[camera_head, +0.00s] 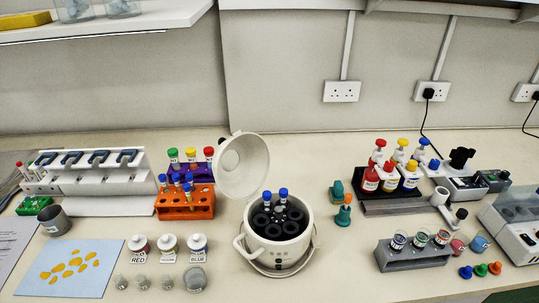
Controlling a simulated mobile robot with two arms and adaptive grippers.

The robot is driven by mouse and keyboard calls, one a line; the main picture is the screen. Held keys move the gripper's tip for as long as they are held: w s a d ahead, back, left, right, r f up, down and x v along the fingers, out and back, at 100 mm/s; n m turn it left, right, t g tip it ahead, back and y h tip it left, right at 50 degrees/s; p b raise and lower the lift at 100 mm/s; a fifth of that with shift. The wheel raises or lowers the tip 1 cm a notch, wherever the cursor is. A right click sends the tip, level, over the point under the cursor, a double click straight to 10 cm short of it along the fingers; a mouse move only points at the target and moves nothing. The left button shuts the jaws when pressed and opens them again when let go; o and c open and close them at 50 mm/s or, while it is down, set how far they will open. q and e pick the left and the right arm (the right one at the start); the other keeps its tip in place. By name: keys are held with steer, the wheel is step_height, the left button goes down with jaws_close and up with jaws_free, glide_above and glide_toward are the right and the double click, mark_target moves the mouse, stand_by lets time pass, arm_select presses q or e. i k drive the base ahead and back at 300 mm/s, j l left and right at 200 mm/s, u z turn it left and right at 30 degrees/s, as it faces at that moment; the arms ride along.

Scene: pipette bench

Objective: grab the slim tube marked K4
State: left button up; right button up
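Slim capped tubes stand in several places, and I cannot read the mark K4 on any of them. A purple rack (182,174) at centre left holds a green-capped tube (173,156), a red-capped tube (191,155) and a yellow-capped tube (208,155), with small labels too blurred to read. An orange rack (197,211) in front of it holds several blue-capped tubes (187,187). Two blue-capped tubes (283,195) stand in the open white centrifuge (310,225). Small tubes with red and green caps (24,170) stand at the far left. Neither gripper is in view.
The centrifuge lid (243,165) stands raised. A pipette stand (90,190) is at left, with a grey cup (54,219) and blue mat (42,279) before it. Bottles (370,178) and a grey rack (413,256) are at right.

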mark_target(267, 194)
steer(key=j+z, duration=0.7)
steer(key=k+j+z, duration=0.15)
steer(key=j+z, duration=0.2)
steer(key=k+j, duration=0.15)
steer(key=j, duration=0.2)
steer(key=k+j+z, duration=0.1)
steer(key=j, duration=0.3)
steer(key=k+j, duration=0.15)
steer(key=j, duration=0.2)
steer(key=k+j+z, duration=0.1)
steer(key=j, duration=0.25)
steer(key=k+j, duration=0.2)
steer(key=j, duration=0.15)
